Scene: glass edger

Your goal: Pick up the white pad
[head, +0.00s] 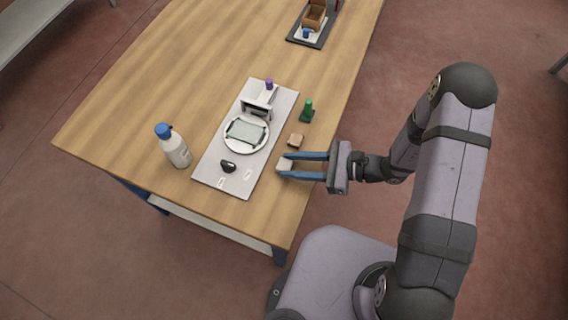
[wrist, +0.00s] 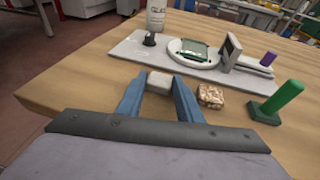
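The white pad (wrist: 160,82) is a small pale block with rounded edges. It sits between the tips of my gripper's two blue fingers and fills the space between them, with no clear gap at either side. In the head view the pad (head: 285,165) shows at the fingertips of my gripper (head: 284,166), near the table's right edge. My gripper (wrist: 160,84) looks shut on the pad. The pad is at or very near the table top; I cannot tell whether its underside touches the wood.
A brown speckled block (wrist: 210,96) and a green stamp-like tool (wrist: 280,103) stand close by. A grey mat (head: 212,163) bears a plate (head: 232,146) with a glass piece, a dark knob (head: 228,166) and a stand. A blue-capped bottle (head: 175,148) stands left.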

